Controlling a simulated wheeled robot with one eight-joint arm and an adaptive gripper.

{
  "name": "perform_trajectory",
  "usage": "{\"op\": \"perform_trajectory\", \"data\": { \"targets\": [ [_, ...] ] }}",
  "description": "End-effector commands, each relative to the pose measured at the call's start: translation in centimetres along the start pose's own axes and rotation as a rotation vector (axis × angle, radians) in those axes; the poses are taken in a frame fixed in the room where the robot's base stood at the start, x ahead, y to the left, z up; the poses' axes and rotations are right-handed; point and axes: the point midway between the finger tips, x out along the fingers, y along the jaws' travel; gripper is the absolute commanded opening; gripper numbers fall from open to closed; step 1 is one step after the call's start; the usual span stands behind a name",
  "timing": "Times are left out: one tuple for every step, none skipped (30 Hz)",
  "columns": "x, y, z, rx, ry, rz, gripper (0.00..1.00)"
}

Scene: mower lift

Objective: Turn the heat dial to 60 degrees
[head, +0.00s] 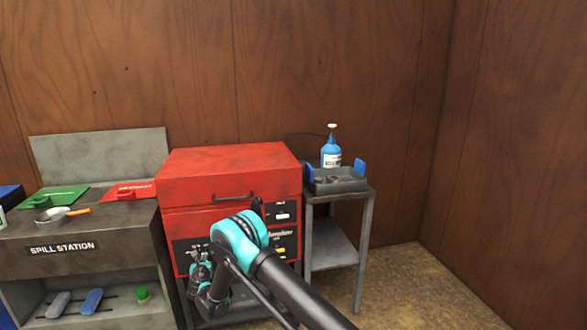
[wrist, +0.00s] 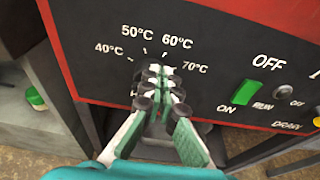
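The heat dial's scale (wrist: 158,44) is on a black panel of the red cabinet (head: 227,175); white marks for 40, 50, 60 and 70 °C show in the wrist view. The dial itself is hidden behind my fingers, so its pointer setting cannot be read. My gripper (wrist: 160,74) is at the middle of the scale, its two fingertips close together with a narrow gap. Whether they pinch the dial is not clear. In the head view my gripper is low in front of the cabinet, partly covered by my arm.
A green switch (wrist: 245,92) with ON and OFF labels is right of the dial. The spill station bench (head: 95,237) stands left of the cabinet. A grey stand (head: 346,195) with a blue bottle (head: 331,153) stands right. Floor (head: 400,285) beyond it is clear.

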Motion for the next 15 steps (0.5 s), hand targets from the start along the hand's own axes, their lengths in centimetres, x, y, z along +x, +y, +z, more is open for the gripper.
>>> {"op": "perform_trajectory", "data": {
  "targets": [
    [-0.01, 0.10, -0.05, 0.001, 0.001, 0.001, 0.00],
    [-0.02, 0.13, -0.04, 0.001, 0.001, 0.001, 0.00],
    [-0.02, 0.19, -0.02, 0.001, 0.001, 0.001, 0.00],
    [-0.02, 0.23, 0.00, 0.001, 0.001, 0.001, 0.00],
    [-0.03, 0.28, 0.02, 0.001, 0.001, 0.001, 0.00],
    [-0.03, 0.36, 0.04, 0.001, 0.001, 0.001, 0.00],
    [-0.04, 0.42, 0.06, 0.001, 0.001, 0.001, 0.00],
    [-0.04, 0.48, 0.08, 0.001, 0.001, 0.001, 0.00],
    [-0.04, 0.56, 0.11, 0.001, 0.001, 0.001, 0.00],
    [-0.05, 0.64, 0.12, 0.001, 0.000, 0.001, 0.00],
    [-0.05, 0.71, 0.13, 0.001, 0.000, 0.001, 0.00],
    [-0.05, 0.81, 0.15, 0.001, 0.000, 0.001, 0.00],
    [-0.05, 0.89, 0.15, 0.001, 0.000, 0.001, 0.00],
    [-0.05, 0.96, 0.16, 0.001, 0.000, 0.001, 0.00],
    [-0.06, 1.07, 0.17, 0.001, 0.000, 0.001, 0.00]
  ]
}}
